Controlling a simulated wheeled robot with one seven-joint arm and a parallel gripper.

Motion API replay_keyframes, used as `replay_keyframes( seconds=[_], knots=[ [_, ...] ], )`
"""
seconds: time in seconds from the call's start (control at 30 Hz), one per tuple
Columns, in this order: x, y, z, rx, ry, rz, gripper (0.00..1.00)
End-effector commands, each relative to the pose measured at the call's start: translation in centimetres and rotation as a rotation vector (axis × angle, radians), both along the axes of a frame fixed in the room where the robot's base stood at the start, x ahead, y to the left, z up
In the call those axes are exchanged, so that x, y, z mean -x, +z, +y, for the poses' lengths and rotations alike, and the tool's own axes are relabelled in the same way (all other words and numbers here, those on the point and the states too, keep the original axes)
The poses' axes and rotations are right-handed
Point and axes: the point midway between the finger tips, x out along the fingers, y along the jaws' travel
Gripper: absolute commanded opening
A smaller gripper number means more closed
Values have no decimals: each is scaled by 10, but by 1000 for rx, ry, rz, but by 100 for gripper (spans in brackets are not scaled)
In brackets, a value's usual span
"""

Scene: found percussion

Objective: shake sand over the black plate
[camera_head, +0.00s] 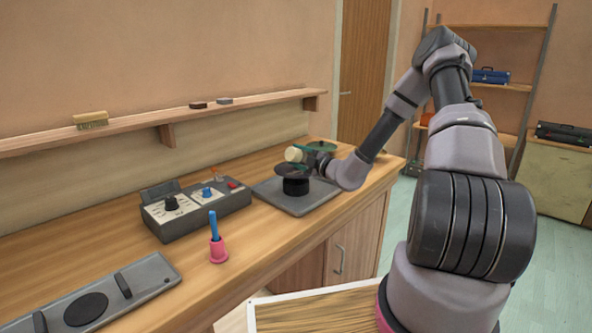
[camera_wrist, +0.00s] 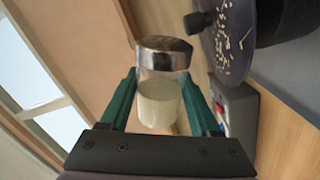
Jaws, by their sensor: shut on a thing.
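My gripper (camera_wrist: 160,84) has green fingers and is shut on a clear jar (camera_wrist: 158,98) with a shiny metal lid and pale sand inside. In the head view the jar (camera_head: 293,154) looks tipped on its side, just above the black plate (camera_head: 291,170), with my gripper (camera_head: 307,155) on its right. The plate sits on a black round stand (camera_head: 296,187). In the wrist view the black plate (camera_wrist: 232,62) is at the upper right, with scattered pale grains and a dark central knob. No falling grains can be made out.
A grey base (camera_head: 311,203) lies under the stand. A grey control box (camera_head: 190,215) with knobs and a red button stands left of it. A pink holder (camera_head: 218,250) with a blue stick is in front. A wall shelf (camera_head: 140,121) runs behind the bench.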

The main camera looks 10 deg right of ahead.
Motion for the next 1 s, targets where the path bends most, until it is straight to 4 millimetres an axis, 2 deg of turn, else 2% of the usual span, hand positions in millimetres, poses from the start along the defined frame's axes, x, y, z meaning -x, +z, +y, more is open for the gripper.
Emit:
replay_keyframes(
  seconds=[0.3, 1.0],
  knots=[
    [-3, 0, -1, 0, 0, -1, 0],
    [-44, 0, -19, 0, 0, -1, 0]
  ],
)
